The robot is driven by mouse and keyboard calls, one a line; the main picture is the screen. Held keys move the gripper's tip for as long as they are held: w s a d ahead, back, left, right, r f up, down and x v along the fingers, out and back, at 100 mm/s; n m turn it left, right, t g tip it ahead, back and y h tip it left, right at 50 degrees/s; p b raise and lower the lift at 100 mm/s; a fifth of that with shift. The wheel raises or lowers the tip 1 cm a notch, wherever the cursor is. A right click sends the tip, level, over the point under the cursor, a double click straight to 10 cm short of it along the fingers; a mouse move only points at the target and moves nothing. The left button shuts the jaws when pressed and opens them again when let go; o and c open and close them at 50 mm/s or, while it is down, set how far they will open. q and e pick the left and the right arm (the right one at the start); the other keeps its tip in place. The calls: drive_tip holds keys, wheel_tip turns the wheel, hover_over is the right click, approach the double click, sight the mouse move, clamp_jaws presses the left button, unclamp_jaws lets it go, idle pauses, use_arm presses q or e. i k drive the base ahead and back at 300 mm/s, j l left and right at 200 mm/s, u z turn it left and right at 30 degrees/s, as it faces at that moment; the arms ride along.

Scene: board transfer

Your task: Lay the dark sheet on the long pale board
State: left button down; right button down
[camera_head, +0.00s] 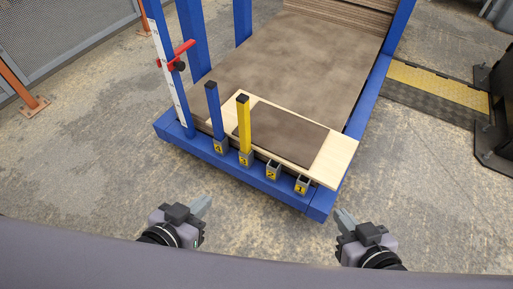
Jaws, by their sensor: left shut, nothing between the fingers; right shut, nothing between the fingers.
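The dark sheet (285,133) is a flat brown-grey rectangle. It lies on the long pale board (342,155), with pale wood showing beyond its right end and along its edges. The board lies across the near end of the blue-framed rack, tilted in the picture. The yellow post stands in front of the sheet's left part and hides some of it. My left gripper (203,204) is shut and empty, low in the picture, in front of the rack. My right gripper (343,215) is shut and empty, lower right, also apart from the rack.
A blue post (213,105) and a yellow post (244,125) stand in sockets on the rack's blue front beam (232,164). Two sockets to the right are empty. A large brown panel (290,60) lies behind the board. A yellow-topped step (440,83) is at right. Concrete floor lies clear around my grippers.

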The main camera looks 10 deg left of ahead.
sight(297, 139)
drive_tip(key=k+j+z, duration=0.2)
drive_tip(key=j, duration=1.3)
drive_tip(key=i+j, duration=0.05)
drive_tip(key=i, duration=0.05)
